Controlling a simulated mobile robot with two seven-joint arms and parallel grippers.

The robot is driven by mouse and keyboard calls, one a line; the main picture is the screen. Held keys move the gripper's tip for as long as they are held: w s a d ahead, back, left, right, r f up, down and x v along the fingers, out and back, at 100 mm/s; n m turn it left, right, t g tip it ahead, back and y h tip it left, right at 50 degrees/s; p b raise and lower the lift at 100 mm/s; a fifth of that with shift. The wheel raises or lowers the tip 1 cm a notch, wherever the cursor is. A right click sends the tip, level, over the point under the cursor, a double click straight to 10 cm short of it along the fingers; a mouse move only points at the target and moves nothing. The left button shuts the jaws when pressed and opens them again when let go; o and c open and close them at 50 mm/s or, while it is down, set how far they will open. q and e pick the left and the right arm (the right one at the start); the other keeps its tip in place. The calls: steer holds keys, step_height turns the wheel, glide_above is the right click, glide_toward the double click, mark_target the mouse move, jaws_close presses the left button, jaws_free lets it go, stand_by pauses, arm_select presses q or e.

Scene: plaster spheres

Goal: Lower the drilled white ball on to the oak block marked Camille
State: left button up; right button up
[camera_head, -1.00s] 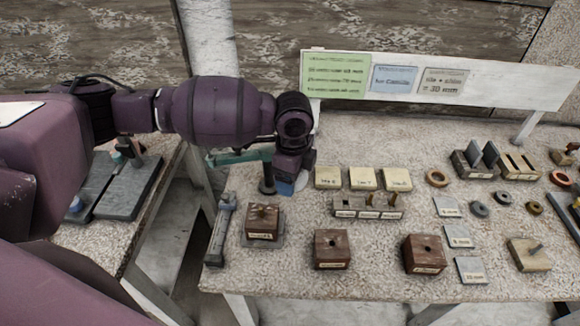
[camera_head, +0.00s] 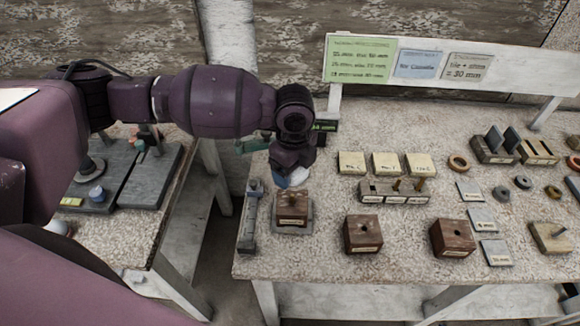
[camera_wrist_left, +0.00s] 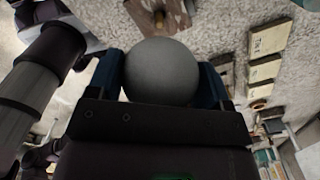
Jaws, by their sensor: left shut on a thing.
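The white ball (camera_head: 299,177) shows in part below my left gripper (camera_head: 290,177); in the left wrist view the ball (camera_wrist_left: 162,72) looks grey, in shade, between two blue fingers. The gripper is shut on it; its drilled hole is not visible. An oak-brown block (camera_head: 292,208) with a peg on top stands on a grey plate just below and in front of the ball, which is apart from it. This block also shows beyond the ball in the left wrist view (camera_wrist_left: 172,14). Two more brown blocks (camera_head: 362,234) (camera_head: 452,238) stand to the right. I cannot read the block labels clearly. My right gripper is out of view.
Pale labelled tiles (camera_head: 386,163) and a slotted rack (camera_head: 395,191) stand to the right. A sign board (camera_head: 450,70) runs along the back. A gap separates the left table (camera_head: 165,225) from this one.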

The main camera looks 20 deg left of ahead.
arm_select(q)
steer(key=shift+p, duration=0.35)
steer(key=b, duration=0.1)
glide_above(292, 195)
steer(key=shift+f, duration=2.4)
steer(key=shift+p, duration=0.45)
steer(key=shift+f+b, duration=0.5)
steer(key=shift+f, duration=1.55)
steer(key=o, duration=1.1)
steer(key=shift+c, duration=0.2)
steer(key=shift+r, duration=0.1)
steer(key=shift+r+p, duration=0.45)
steer(key=shift+r, duration=1.5)
